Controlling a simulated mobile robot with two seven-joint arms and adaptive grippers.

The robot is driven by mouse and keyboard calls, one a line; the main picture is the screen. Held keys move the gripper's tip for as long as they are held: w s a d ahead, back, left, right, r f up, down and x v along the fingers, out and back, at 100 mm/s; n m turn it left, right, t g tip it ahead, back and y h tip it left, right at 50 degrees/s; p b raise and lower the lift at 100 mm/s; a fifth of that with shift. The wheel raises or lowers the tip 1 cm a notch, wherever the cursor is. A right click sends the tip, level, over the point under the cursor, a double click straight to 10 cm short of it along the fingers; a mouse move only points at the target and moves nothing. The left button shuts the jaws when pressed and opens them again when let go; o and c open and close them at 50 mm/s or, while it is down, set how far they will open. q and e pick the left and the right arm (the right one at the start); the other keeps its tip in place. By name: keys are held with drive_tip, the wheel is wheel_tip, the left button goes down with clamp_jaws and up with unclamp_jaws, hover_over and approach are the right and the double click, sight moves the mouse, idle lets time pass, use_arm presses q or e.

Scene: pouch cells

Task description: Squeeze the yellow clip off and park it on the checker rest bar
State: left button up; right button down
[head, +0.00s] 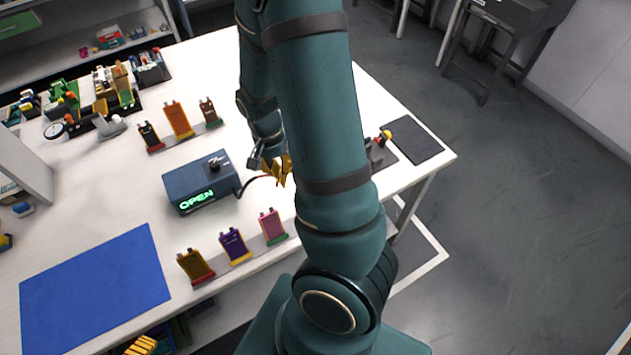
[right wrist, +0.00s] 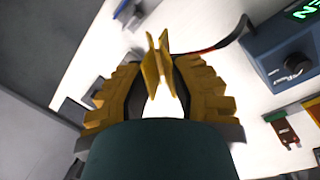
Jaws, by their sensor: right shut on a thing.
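The yellow clip (right wrist: 155,65) sits between the fingers of my right gripper (right wrist: 160,78), which is shut on it. Its narrow end points away from the palm, and I see no cell between its tips. In the head view my right gripper (head: 272,165) is just right of the checker (head: 201,186), over the white table, partly hidden by my arm. The checker is a dark blue box with a knob and a green OPEN display. A red and black lead (right wrist: 225,38) runs from it towards the clip. I cannot make out the rest bar. My left gripper is out of view.
Pouch cells stand in a front row (head: 235,246) and a back row (head: 178,120). A blue mat (head: 95,290) lies at left front. A dark mat (head: 412,139) lies near the right table edge. Small items crowd the back left.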

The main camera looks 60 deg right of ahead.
drive_tip(key=shift+s+d+f+n+t+b, duration=0.25)
drive_tip(key=shift+s+d+f+n+b, duration=0.45)
drive_tip(key=shift+d+n+b, duration=0.85)
drive_tip(key=shift+s+d+f+n+t+b, duration=0.2)
drive_tip(key=shift+s+d+f+n+b, duration=0.55)
drive_tip(key=shift+d+b, duration=1.35)
drive_tip(key=shift+s+d+f+n+t+b, duration=0.35)
drive_tip(key=shift+s+d+n+b, duration=0.5)
drive_tip(key=shift+d+n+b, duration=0.75)
drive_tip(key=shift+d+f, duration=0.1)
drive_tip(key=shift+d, duration=0.2)
drive_tip(key=shift+m, duration=0.3)
drive_tip(key=shift+f+b, duration=1.1)
drive_tip(key=shift+f, duration=0.25)
drive_tip(key=shift+f, duration=0.3)
drive_tip(key=shift+f+b, duration=0.35)
drive_tip(key=shift+b, duration=0.15)
